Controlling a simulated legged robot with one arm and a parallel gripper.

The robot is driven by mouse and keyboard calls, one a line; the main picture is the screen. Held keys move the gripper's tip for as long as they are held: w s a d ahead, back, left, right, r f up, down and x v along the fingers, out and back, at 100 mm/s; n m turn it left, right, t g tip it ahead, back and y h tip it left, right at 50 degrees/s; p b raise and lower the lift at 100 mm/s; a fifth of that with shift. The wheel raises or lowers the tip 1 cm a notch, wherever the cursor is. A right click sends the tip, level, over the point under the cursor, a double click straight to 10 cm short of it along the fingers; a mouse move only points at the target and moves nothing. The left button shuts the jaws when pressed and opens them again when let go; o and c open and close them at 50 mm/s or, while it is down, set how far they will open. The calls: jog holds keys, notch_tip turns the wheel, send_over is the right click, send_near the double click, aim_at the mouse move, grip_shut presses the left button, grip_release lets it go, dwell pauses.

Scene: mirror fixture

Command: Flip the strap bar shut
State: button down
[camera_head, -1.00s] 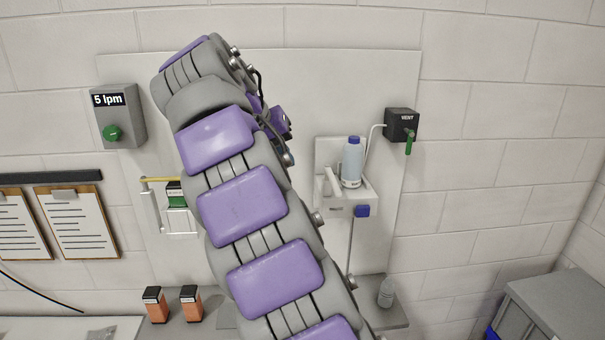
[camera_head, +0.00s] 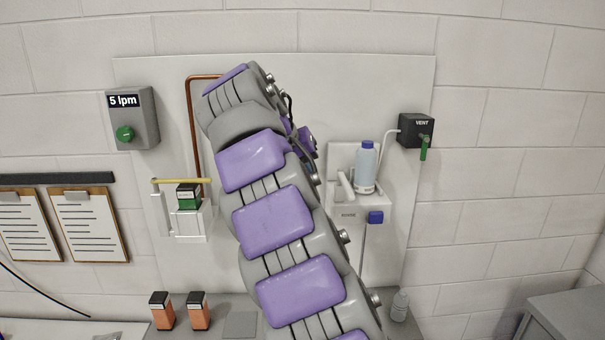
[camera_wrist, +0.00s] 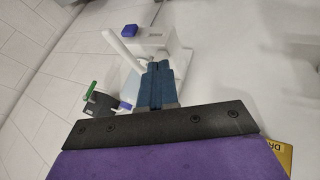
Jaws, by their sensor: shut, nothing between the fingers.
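A white bar (camera_head: 346,186), which looks like the strap bar, sticks out from the white rinse bracket (camera_head: 346,215), left of the blue-capped bottle (camera_head: 366,168). In the wrist view the bar (camera_wrist: 118,46) slants out from the bracket (camera_wrist: 150,36), clear of the bottle (camera_wrist: 131,88). My gripper (camera_wrist: 157,66) is shut and empty, its dark blue fingertips close beside the bar's lower end. I cannot tell whether they touch it. In the head view my arm hides the fingertips.
The vent box (camera_head: 416,130) with a green lever is on the right. A blue knob (camera_head: 376,217) is on the bracket front. On the left are a copper pipe (camera_head: 193,130), a yellow-topped white frame (camera_head: 183,238) holding a green box (camera_head: 188,196), and the flow box (camera_head: 132,118).

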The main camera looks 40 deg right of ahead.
aim_at(345, 184)
jog(key=s+d+f+p, duration=0.1)
jog(key=s+d+f, duration=0.1)
jog(key=d, duration=0.4)
jog(key=shift+f, duration=0.6)
jog(key=shift+w, duration=0.1)
jog(key=shift+s, duration=0.2)
